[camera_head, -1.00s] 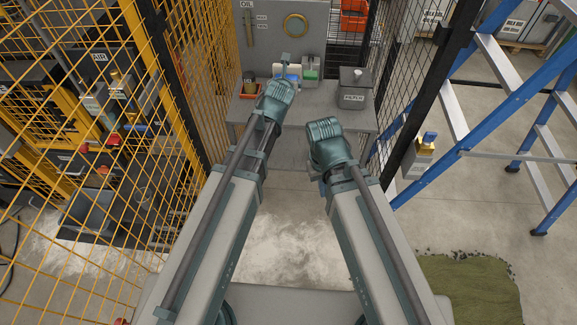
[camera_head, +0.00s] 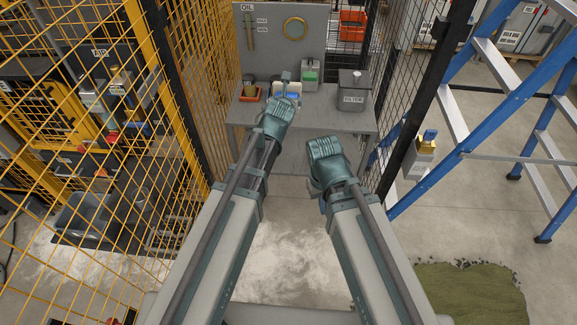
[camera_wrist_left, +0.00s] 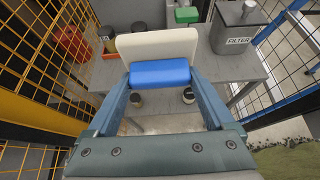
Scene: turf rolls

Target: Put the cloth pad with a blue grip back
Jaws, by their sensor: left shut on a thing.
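The cloth pad (camera_wrist_left: 158,45) is a cream block with a blue grip (camera_wrist_left: 160,73). My left gripper (camera_wrist_left: 160,82) is shut on the blue grip, one finger at each side, with the pad beyond the fingers. In the head view the pad (camera_head: 279,88) shows partly behind my left gripper (camera_head: 286,78), against the grey bench (camera_head: 325,117). How far the pad is from the bench top is hard to tell. My right gripper (camera_head: 323,150) is to the right and nearer, apart from the bench; its jaws are hidden.
On the bench are an orange-red tray (camera_head: 249,95) with cups, a green-and-grey box (camera_head: 310,76) and a grey FILTER bin (camera_head: 353,92). Mesh fences stand at both sides. A blue ladder (camera_head: 470,110) stands right. Turf (camera_head: 470,295) lies on the floor at lower right.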

